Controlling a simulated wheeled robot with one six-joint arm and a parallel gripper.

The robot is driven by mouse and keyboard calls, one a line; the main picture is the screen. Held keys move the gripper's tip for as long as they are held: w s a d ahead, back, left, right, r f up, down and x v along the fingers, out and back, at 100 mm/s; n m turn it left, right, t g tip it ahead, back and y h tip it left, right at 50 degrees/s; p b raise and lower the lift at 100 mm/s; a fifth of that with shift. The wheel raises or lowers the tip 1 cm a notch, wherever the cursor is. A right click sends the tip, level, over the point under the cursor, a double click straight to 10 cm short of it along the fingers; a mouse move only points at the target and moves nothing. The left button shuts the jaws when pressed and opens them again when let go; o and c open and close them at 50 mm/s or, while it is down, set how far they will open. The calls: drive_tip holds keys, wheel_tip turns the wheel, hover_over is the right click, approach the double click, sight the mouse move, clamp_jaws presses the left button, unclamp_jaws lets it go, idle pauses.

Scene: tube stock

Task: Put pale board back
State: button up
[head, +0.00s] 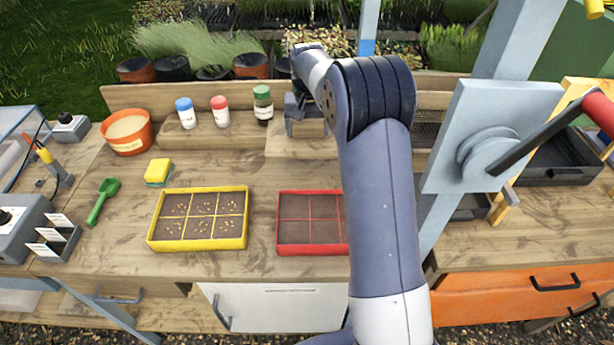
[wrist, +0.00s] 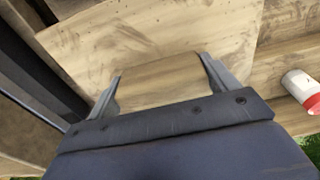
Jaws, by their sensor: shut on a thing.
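The pale board (head: 292,145) shows in the head view at the back of the bench, below my gripper (head: 305,112) and partly hidden by my arm. In the wrist view, my gripper (wrist: 160,85) has its two fingers spread on either side of a tan wooden piece (wrist: 160,82) and is shut on it. This piece looks like part of the pale board. A larger pale wooden surface lies behind it, and I cannot tell exactly where one ends.
Blue-, red- (head: 220,111) and green-capped (head: 263,104) bottles stand on the back ledge left of my gripper. A yellow tray (head: 153,236) and a red tray (head: 296,250) lie in front. A grey post and panel (head: 470,115) stand at right.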

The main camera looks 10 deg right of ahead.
wheel_tip(320, 180, down, 3)
drive_tip(key=shift+r+b, duration=0.15)
drive_tip(key=shift+b, duration=0.55)
wheel_tip(320, 180, down, 10)
drive_tip(key=shift+r+p, duration=0.15)
drive_tip(key=shift+p, duration=0.6)
drive_tip(key=shift+f, duration=0.2)
drive_tip(key=o, duration=0.9)
drive_tip(key=shift+r, duration=0.1)
drive_tip(key=r, duration=0.4)
drive_tip(key=s+r+b, duration=0.1)
drive_tip(key=r, duration=0.7)
drive_tip(key=shift+s+a, duration=0.15)
drive_tip(key=shift+s, duration=0.05)
